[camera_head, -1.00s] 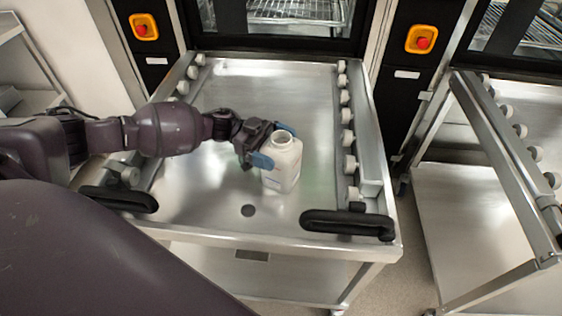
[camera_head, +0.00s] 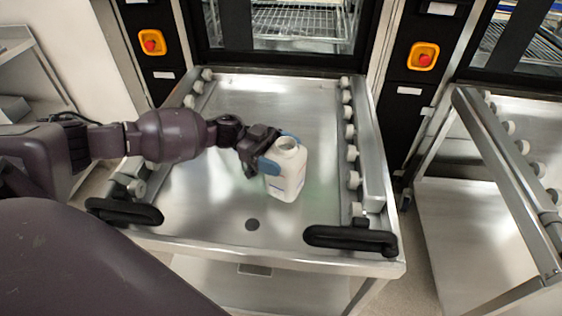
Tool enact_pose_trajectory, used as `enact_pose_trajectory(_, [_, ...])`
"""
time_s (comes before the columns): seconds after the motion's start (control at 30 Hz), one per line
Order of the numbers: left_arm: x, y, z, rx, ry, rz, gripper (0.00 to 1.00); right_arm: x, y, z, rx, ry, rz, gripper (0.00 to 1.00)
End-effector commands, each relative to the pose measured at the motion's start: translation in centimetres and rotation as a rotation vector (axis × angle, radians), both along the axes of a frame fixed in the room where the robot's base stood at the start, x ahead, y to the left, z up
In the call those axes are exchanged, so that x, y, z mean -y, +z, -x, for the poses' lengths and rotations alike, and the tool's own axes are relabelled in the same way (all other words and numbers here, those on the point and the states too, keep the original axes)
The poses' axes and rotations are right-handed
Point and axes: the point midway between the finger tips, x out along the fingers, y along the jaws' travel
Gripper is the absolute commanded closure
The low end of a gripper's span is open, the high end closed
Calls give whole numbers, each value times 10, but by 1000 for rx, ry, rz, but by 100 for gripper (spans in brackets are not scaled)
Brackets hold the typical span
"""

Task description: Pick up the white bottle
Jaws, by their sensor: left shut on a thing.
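The white bottle (camera_head: 288,172) is open at the top and is near the middle of the metal cart top (camera_head: 215,222). It looks slightly tilted. My left gripper (camera_head: 279,152) reaches in from the left and is shut on the bottle near its shoulder, with blue fingertips on either side of it. I cannot tell whether the bottle's base touches the metal. My right gripper is not in view.
White rollers (camera_head: 350,153) line both sides of the cart top. Black handles (camera_head: 350,239) stand at its front corners. A washer (camera_head: 290,22) is behind, and a second cart (camera_head: 505,185) is at right. The metal around the bottle is clear.

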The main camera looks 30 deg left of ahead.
Motion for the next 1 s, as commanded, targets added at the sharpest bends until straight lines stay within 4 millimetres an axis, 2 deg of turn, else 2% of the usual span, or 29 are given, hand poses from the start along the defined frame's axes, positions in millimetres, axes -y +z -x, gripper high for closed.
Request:
enact_pose_trajectory(0.03, [0,18,-1,12,0,-1,35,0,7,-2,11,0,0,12])
enact_pose_trajectory(0.2, [-1,64,0,13,-1,-1,35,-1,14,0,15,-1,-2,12])
enact_pose_trajectory(0.5, [0,133,0,10,0,-2,35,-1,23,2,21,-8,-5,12])
enact_pose_trajectory(0.73, [0,163,0,4,0,1,35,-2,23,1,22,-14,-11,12])
enact_pose_trajectory(1.0, [0,172,0,2,0,1,35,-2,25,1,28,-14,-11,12])
